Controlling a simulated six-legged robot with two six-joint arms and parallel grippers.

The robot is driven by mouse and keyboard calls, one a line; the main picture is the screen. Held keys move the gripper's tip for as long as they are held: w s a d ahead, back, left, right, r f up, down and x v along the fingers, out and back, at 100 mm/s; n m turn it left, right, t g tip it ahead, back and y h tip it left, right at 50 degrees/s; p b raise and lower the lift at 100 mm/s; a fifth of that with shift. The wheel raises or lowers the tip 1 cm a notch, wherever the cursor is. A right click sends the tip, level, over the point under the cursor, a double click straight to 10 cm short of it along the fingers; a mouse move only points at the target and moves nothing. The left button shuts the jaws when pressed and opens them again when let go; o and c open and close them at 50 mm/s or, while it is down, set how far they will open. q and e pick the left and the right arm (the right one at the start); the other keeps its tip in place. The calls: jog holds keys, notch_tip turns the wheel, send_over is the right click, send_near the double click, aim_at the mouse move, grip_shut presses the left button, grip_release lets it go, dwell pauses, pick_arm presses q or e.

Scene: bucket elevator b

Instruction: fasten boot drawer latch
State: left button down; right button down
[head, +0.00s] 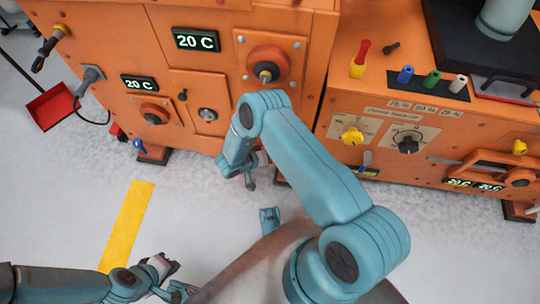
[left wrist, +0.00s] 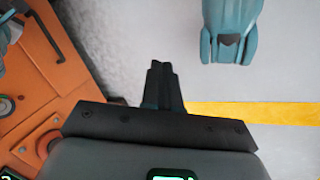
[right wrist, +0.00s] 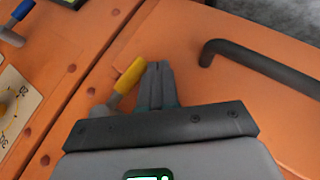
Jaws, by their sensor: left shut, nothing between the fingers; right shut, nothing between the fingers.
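A short latch lever with a yellow grip (right wrist: 129,76) stands on an orange panel in the right wrist view. It is probably the drawer latch. A black bar handle (right wrist: 262,66) is on the panel to its right. My right gripper (right wrist: 157,72) is shut and empty, with its fingertips just right of the yellow grip; I cannot tell whether they touch. In the head view it (head: 250,184) hangs low before the orange machine, and I cannot make out the latch there. My left gripper (head: 170,265) is shut and empty over the floor; its fingers (left wrist: 160,72) show in the left wrist view.
The orange machine (head: 190,60) and a lower orange cabinet (head: 400,180) with knobs fill the back. A blue-gripped lever (right wrist: 12,36) is at the right wrist view's upper left. A red dustpan (head: 52,106) lies left. Floor with a yellow stripe (head: 128,220) is open.

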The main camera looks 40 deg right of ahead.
jog(key=shift+r, duration=0.1)
dwell(0.3)
